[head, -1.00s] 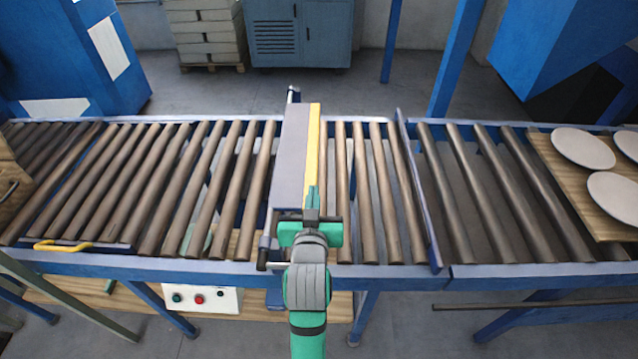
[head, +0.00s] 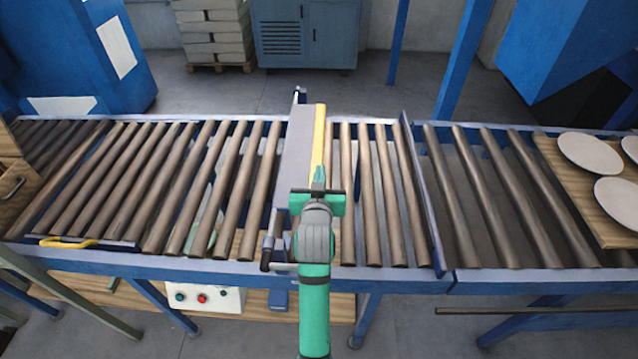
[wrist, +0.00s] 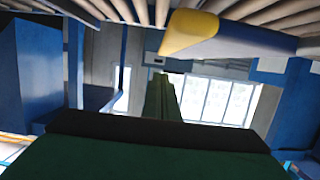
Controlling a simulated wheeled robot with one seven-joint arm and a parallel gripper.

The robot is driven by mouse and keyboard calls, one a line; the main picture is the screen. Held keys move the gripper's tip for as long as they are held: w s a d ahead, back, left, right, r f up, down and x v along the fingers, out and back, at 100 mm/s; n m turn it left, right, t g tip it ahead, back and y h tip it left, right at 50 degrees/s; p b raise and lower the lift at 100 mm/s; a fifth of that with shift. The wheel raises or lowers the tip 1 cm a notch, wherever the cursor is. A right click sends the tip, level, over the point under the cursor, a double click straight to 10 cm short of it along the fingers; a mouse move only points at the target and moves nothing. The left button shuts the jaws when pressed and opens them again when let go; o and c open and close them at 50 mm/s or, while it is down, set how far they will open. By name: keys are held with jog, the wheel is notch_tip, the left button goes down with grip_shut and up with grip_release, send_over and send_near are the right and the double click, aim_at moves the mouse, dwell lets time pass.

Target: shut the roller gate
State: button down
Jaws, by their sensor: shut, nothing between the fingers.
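The roller gate looks like a long grey panel (head: 298,150) with a yellow edge (head: 319,138) along its right side. It spans the roller conveyor from front to back; its exact tilt is hard to judge from above. My gripper (head: 319,178) is shut and empty, at the front part of the yellow edge. It overlaps the edge in the head view, and I cannot tell whether it touches. In the wrist view, the panel's yellow end (wrist: 190,33) shows at the top, above the shut green fingers (wrist: 160,100), with a visible gap in the picture.
Brown rollers (head: 160,190) run on both sides. A blue upright plate (head: 424,200) stands to the right. White plates (head: 589,153) lie on a wooden board (head: 560,180) at the far right. A control box (head: 213,299) with buttons sits below the front rail.

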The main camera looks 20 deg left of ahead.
jog(key=shift+s+f, duration=0.15)
jog(key=shift+f, duration=1.7)
jog(key=shift+f, duration=0.1)
